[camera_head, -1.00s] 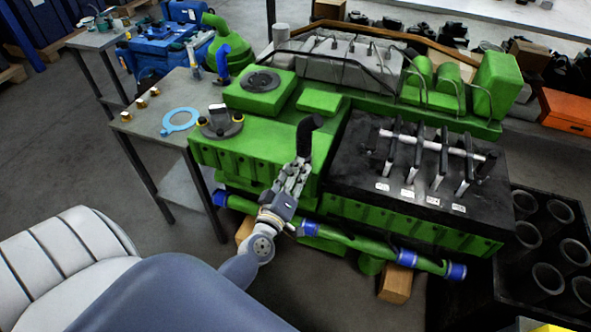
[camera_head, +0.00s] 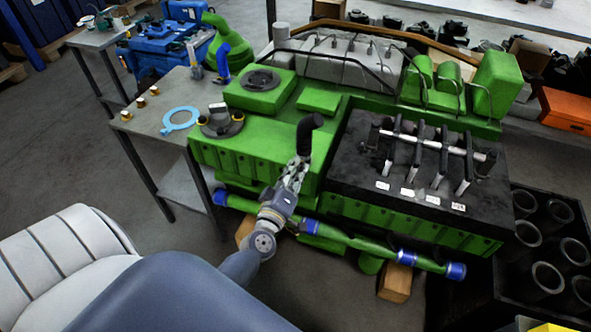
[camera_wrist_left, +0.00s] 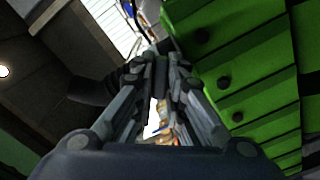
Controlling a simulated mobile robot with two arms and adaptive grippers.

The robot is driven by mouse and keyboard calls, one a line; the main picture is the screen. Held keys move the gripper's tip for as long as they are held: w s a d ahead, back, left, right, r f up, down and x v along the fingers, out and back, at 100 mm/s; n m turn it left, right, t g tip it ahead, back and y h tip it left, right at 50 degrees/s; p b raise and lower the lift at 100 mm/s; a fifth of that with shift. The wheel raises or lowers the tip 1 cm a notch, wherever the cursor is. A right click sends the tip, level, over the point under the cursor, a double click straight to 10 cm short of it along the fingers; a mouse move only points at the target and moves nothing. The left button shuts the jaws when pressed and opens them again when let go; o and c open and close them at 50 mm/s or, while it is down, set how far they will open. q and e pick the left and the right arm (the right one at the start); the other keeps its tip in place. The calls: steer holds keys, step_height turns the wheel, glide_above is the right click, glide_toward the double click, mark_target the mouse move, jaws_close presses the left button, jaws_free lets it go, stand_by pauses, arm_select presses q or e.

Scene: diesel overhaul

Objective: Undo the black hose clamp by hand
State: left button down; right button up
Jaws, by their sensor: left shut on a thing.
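My right gripper is not in view.
A black tray-like top with upright metal rods (camera_head: 435,150) lies right of the hose.

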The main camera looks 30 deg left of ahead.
arm_select(q)
steer(key=c, duration=1.6)
jaws_free()
steer(key=v, duration=1.2)
